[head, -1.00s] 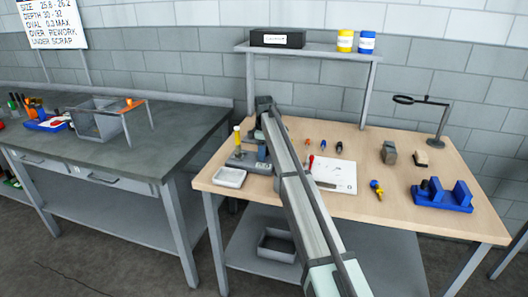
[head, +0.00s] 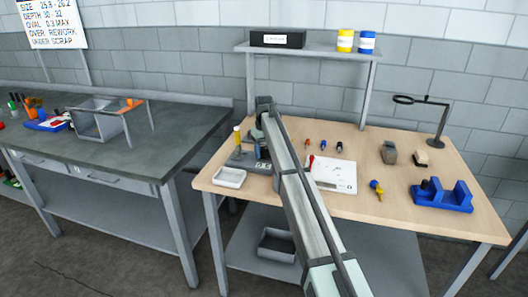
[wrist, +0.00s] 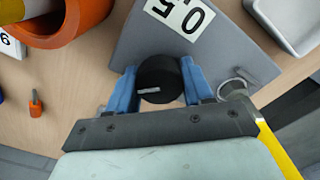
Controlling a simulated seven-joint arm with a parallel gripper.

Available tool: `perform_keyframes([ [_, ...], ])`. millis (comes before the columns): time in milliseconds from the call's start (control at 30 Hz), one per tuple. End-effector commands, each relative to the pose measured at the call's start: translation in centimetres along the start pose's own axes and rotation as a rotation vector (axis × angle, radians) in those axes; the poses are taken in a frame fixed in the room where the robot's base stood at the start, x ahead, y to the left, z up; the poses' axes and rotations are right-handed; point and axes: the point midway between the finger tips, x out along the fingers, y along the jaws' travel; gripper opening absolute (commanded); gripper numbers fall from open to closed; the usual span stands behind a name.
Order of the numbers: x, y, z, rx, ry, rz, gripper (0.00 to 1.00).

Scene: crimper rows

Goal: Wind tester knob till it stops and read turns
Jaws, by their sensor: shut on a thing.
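The tester is a grey body (wrist: 215,55) on the wooden bench. It carries a white plate (wrist: 180,14) with the figures 0 and 5, seen tilted. Its black round knob (wrist: 158,82) has a pale line mark, which lies nearly level in the wrist view. My gripper (wrist: 159,72) has one blue finger on each side of the knob and is shut on it. In the head view, the tester (head: 246,163) sits at the bench's left end. My arm hides the knob and the fingers there.
A white tray (head: 230,177) stands in front of the tester, and a yellow cylinder (head: 237,137) behind it. Small coloured pieces and a white sheet (head: 336,174) lie right of my arm. A blue stand (head: 443,196) and a ring on a post (head: 437,140) are farther right.

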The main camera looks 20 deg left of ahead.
Motion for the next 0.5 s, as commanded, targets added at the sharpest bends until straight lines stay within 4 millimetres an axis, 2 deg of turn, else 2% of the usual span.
perform_keyframes([
  [500, -0.03, 0.01, -0.02, 0.505, 0.001, 0.0, 0.2],
])
